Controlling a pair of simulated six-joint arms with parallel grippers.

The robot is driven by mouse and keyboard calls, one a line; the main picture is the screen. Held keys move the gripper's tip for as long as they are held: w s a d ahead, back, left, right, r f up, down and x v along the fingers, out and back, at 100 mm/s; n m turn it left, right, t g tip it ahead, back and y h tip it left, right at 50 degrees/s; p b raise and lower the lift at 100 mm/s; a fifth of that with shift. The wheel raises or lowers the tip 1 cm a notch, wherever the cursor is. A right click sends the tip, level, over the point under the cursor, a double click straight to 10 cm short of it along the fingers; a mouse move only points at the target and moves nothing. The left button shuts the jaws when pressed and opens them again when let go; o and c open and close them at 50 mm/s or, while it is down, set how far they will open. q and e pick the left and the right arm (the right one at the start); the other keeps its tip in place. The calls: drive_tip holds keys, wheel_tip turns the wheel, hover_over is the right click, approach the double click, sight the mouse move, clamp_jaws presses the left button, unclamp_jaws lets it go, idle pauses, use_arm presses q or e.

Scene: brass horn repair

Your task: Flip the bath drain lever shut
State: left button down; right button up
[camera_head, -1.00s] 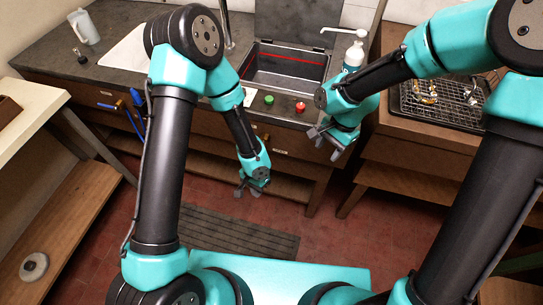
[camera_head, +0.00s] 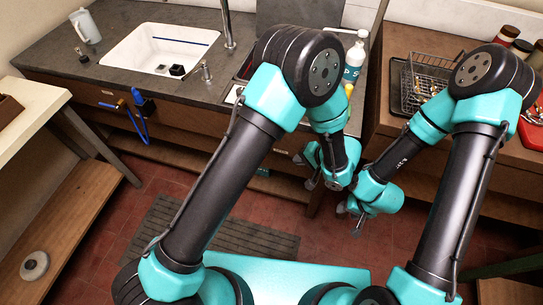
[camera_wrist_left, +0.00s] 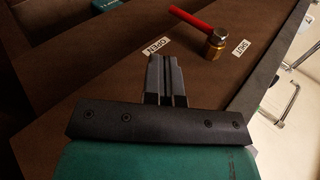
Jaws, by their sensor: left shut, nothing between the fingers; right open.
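The drain lever (camera_wrist_left: 192,21) shows in the left wrist view as a red handle on a brass body (camera_wrist_left: 216,44), on a brown wooden face. The brass body sits between an OPEN label (camera_wrist_left: 157,46) and a SHUT label (camera_wrist_left: 240,48). The handle slants to the upper left, with its free end above the OPEN label. My left gripper (camera_wrist_left: 166,62) is shut and empty, its tips below the OPEN label and apart from the lever. In the head view my left gripper (camera_head: 308,172) is by the cabinet; I cannot see the lever there. My right gripper (camera_head: 350,218) is open and empty, close beside it.
A white basin (camera_head: 125,62) is in the dark countertop (camera_head: 60,60). A bottle (camera_head: 355,58) and a wire rack (camera_head: 435,72) stand at the right.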

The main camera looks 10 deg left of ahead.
use_arm(q)
drive_tip(key=shift+d+r, duration=0.1)
drive_tip(key=shift+d, duration=0.1)
drive_tip(key=w+a+r+x, duration=0.1)
drive_tip(key=r+x, duration=0.1)
drive_tip(key=x, duration=1.1)
drive_tip(key=shift+a, duration=0.4)
